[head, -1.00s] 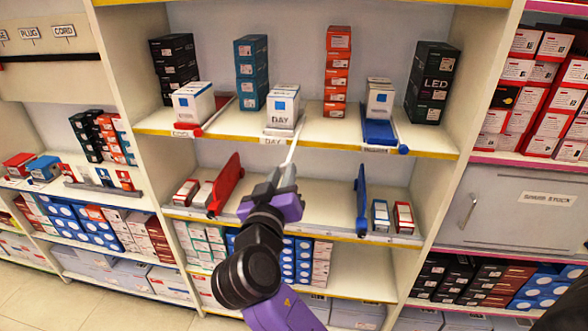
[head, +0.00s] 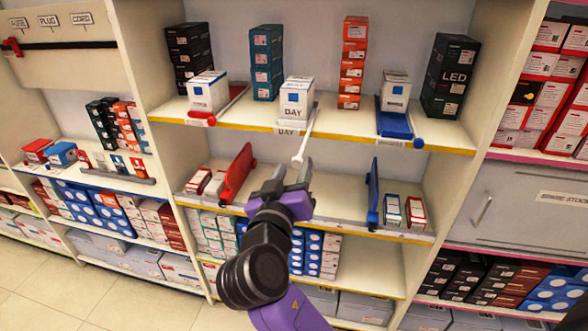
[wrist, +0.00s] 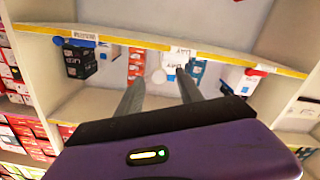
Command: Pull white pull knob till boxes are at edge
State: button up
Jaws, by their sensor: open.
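The white DAY boxes (head: 296,100) stand at the shelf's front edge, above the DAY label. My gripper (head: 290,170) is open and empty just below the knob, its fingers spread. In the wrist view the knob (wrist: 158,76) shows between the tips of the open fingers (wrist: 160,80). I cannot tell the exact gap in depth.
A red pull bar (head: 201,119) and a blue one (head: 400,127) flank the DAY boxes, each with white boxes. On the shelf below, a red divider (head: 236,175) and a blue divider (head: 373,195) stand on either side of my gripper. The space between them is clear.

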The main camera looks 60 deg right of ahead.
jog(key=b+v, duration=0.1)
jog(key=v, duration=0.6)
jog(key=shift+s+d, duration=0.1)
dwell(0.5)
